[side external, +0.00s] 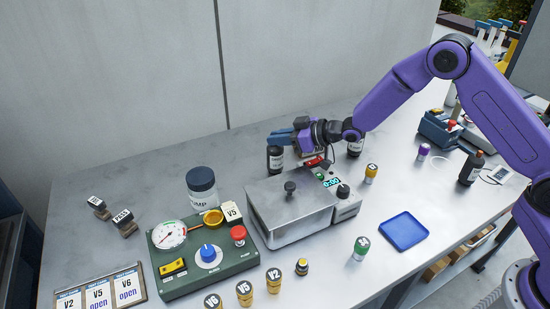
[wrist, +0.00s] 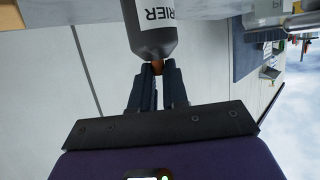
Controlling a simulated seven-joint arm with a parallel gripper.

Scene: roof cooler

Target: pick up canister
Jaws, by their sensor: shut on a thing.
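A dark grey canister (side external: 275,160) with a white label stands upright behind the metal box, at the middle of the side view. In the wrist view the canister (wrist: 152,38) fills the top, its label partly readable as "RIER", with a small orange-brown top. My gripper (side external: 272,139) reaches in level from the right, its blue fingers at the canister's top. In the wrist view my gripper (wrist: 158,70) is shut on that narrow top. I cannot tell whether the canister's base touches the table.
A lidded metal box (side external: 290,210) stands just in front, with a timer unit (side external: 343,198) beside it. A second dark bottle (side external: 355,147) is behind to the right. A grey-lidded jar (side external: 202,187) and green gauge panel (side external: 205,262) are left. A blue tray (side external: 404,231) lies right.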

